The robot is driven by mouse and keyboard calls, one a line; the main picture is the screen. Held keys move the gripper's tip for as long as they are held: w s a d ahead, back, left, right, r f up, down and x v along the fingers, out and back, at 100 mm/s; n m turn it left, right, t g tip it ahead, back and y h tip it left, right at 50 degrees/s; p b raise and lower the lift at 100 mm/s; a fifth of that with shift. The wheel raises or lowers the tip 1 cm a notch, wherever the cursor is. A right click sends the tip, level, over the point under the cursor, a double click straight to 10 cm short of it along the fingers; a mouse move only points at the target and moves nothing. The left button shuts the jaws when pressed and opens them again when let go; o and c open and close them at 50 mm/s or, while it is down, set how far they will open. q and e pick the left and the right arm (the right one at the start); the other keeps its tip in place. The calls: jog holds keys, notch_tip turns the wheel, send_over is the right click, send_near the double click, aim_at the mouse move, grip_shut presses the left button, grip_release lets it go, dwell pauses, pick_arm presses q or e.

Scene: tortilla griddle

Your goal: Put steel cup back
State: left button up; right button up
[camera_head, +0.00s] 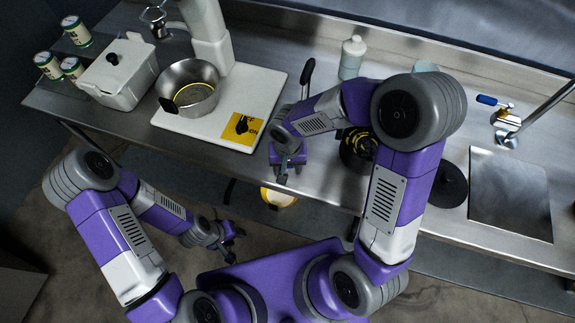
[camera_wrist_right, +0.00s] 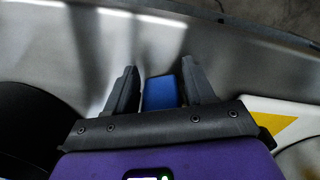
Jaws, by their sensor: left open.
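The likeliest steel cup is a wide, shiny steel vessel (camera_head: 205,92) with a dark handle, standing upright on the white base (camera_head: 175,122) of the mixer-like machine. My right gripper (camera_head: 284,174) is over the table's front edge, right of that base and apart from the vessel. In the right wrist view its two fingers (camera_wrist_right: 157,92) are spread, with a small blue object (camera_wrist_right: 160,93) showing between them and gaps on both sides. Whether the blue object is beneath or level with the fingers I cannot tell. My left gripper (camera_head: 232,241) is open and empty, low in front of the table.
A white lidded container (camera_head: 120,72) and several cans (camera_head: 76,31) stand at the left. A bottle (camera_head: 352,57) stands at the back, and a dark disc (camera_head: 451,185) lies right of my right arm. A yellow-rimmed item (camera_head: 279,198) sits below the front edge.

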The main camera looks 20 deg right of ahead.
jog(key=shift+o, duration=0.9)
jog(key=shift+r, duration=0.15)
jog(key=shift+r+p, duration=0.3)
jog(key=shift+r, duration=0.1)
notch_tip(320, 180, up, 11)
jog(key=p, duration=0.2)
jog(key=shift+r, duration=0.15)
jog(key=shift+s, duration=0.1)
